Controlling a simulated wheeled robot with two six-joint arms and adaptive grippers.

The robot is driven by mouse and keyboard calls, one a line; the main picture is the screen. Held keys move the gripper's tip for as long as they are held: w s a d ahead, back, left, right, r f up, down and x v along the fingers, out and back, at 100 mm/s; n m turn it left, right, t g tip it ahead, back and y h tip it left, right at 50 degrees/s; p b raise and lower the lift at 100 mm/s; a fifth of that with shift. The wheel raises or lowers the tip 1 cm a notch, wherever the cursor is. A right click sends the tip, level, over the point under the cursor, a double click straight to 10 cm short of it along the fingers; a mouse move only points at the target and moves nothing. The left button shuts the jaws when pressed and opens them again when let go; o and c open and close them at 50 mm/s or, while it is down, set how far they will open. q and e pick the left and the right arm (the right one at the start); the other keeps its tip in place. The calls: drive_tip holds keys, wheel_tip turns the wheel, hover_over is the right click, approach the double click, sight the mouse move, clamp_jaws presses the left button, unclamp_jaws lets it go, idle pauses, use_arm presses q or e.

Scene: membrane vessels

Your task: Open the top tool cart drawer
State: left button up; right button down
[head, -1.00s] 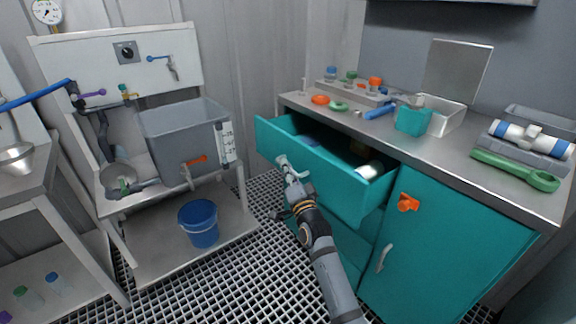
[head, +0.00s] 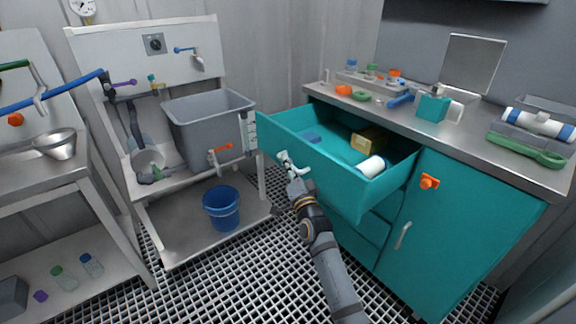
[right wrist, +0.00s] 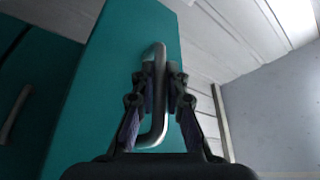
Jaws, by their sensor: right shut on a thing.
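The teal tool cart (head: 455,225) stands at the right. Its top drawer (head: 335,184) is pulled well out, and its inside shows. My right gripper (head: 287,162) is at the drawer's front face. In the right wrist view its fingers (right wrist: 160,85) are shut around the metal drawer handle (right wrist: 159,125), which runs up between them. My left gripper is not in view.
The cart's steel top (head: 465,138) holds a teal box (head: 432,107), a green wrench (head: 526,150) and small items. A sink stand with a grey basin (head: 208,125) and a blue bucket (head: 222,208) is at the left. Grated floor (head: 250,285) lies between.

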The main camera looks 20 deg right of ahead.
drive_tip(key=c, duration=1.4)
unclamp_jaws()
drive_tip(key=shift+o, duration=0.2)
drive_tip(key=shift+s+f, duration=0.2)
drive_tip(key=shift+s, duration=0.15)
drive_tip(key=v, duration=0.6)
drive_tip(key=shift+s, duration=0.4)
